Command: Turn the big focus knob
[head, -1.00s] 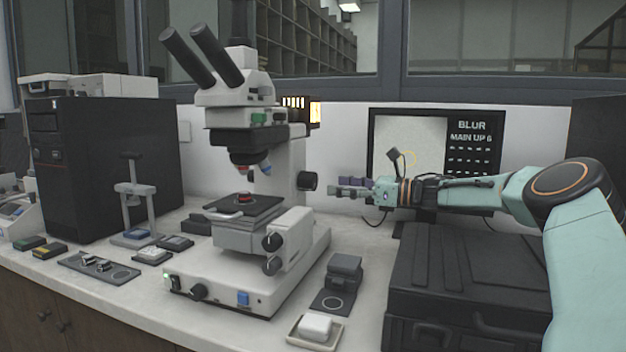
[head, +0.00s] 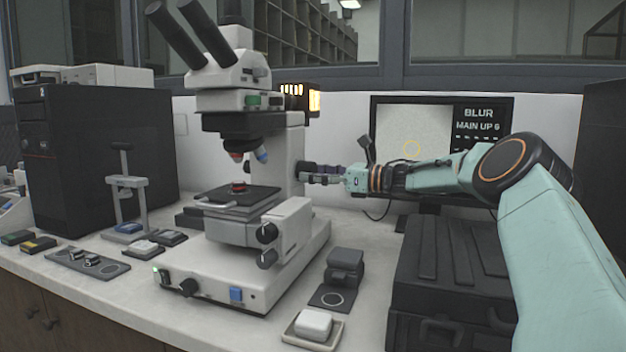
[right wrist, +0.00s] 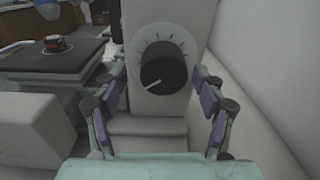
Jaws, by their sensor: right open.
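The microscope (head: 290,150) stands on the bench, left of centre in the head view. Its big focus knob (right wrist: 163,66) is black and round with a white pointer line, on a pale face with dark tick marks; the pointer aims down and left in the right wrist view. In the right wrist view the open fingers (right wrist: 162,88) stand left and right of the knob, with visible gaps and nothing held. My left gripper is not in view.
Smaller black knobs (head: 267,233) sit low on the microscope. The stage (head: 250,194) carries a red and dark piece (head: 238,186). The monitor (head: 480,112) behind my right arm reads "BLUR" and "MAIN UP 6". A black case (head: 450,255) lies beneath my arm.

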